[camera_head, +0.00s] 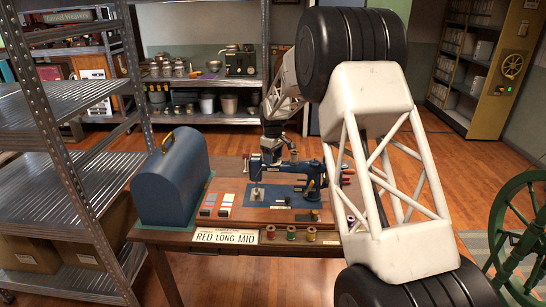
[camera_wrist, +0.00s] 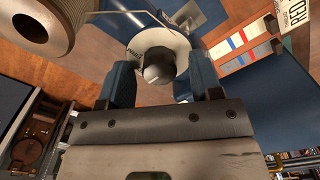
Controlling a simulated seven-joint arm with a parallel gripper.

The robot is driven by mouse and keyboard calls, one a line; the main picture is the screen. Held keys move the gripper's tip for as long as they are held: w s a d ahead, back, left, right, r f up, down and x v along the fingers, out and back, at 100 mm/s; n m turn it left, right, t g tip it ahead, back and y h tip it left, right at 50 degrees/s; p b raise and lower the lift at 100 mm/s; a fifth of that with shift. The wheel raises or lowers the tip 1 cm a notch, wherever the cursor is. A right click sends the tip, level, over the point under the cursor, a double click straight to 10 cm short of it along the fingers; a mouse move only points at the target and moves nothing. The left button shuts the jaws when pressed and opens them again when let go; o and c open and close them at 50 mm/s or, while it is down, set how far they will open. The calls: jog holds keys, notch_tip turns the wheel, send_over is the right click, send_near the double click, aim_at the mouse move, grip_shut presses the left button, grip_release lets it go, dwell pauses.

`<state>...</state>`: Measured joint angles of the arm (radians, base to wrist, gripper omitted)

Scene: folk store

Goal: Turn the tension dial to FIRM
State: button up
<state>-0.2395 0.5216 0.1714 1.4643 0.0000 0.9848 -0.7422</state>
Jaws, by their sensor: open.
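The blue sewing machine (camera_head: 312,178) stands on a brown board on the table. In the wrist view the tension dial (camera_wrist: 181,48) shows as a white disc with a dark grey round knob (camera_wrist: 157,68) at its middle. Dark lettering on the disc is too small and turned to read surely. My gripper (camera_wrist: 161,72) is open, with one blue finger on each side of the knob. I cannot tell whether either finger touches it. In the head view my gripper (camera_head: 273,148) is small and close above the machine, and the dial cannot be made out.
A blue domed case (camera_head: 172,178) stands left on the table. Colour swatch cards (camera_head: 217,204), a "RED LONG MID" sign (camera_head: 226,236) and several thread spools (camera_head: 291,233) lie toward the front. A large ridged metal cylinder (camera_wrist: 42,22) is close at the wrist view's upper left.

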jog(key=c, duration=0.9)
jog(key=shift+m, duration=0.3)
jog(key=m, duration=1.1)
jog(key=shift+w+d, duration=0.1)
jog(key=shift+m, duration=0.3)
jog(key=o, duration=0.9)
